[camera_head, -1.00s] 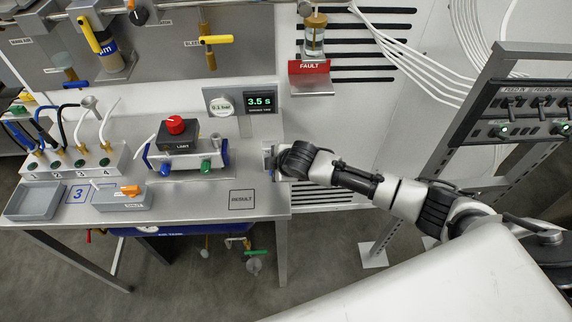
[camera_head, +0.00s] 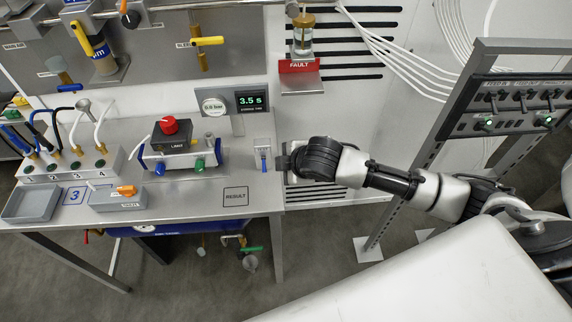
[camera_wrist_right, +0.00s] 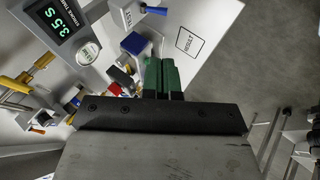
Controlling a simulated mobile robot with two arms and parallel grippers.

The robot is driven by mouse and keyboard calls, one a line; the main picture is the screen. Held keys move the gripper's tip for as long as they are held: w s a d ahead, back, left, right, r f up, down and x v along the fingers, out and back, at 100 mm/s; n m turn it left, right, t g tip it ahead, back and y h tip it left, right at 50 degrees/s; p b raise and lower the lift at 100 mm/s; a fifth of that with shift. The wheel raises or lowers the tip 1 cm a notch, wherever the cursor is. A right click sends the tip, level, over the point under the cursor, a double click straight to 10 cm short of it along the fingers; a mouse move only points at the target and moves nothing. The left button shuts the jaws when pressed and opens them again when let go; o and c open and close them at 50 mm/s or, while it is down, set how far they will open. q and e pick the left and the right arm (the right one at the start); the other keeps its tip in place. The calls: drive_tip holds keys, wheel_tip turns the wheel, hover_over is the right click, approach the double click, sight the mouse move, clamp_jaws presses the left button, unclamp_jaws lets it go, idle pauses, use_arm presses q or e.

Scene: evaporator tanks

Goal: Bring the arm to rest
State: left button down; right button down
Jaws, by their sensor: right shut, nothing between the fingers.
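My right arm comes in from the right of the head view. Its gripper (camera_head: 284,162) hangs just past the right edge of the steel bench (camera_head: 215,200), beside a small plate with a blue lever (camera_head: 263,160). A gap shows between the gripper and that lever. In the right wrist view the green fingers (camera_wrist_right: 162,78) are together with nothing between them. The blue lever (camera_wrist_right: 154,10) also shows there, ahead of the fingers and apart from them. My left gripper is in neither view.
On the bench stand a box with a red knob (camera_head: 170,130), a display reading 3.5 s (camera_head: 250,100), a grey tray (camera_head: 30,204) and a RESULT square (camera_head: 235,197). A red FAULT shelf (camera_head: 300,68) is on the wall. A switch rack (camera_head: 515,105) stands at right.

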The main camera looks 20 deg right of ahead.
drive_tip(key=shift+f, duration=0.1)
idle(0.5)
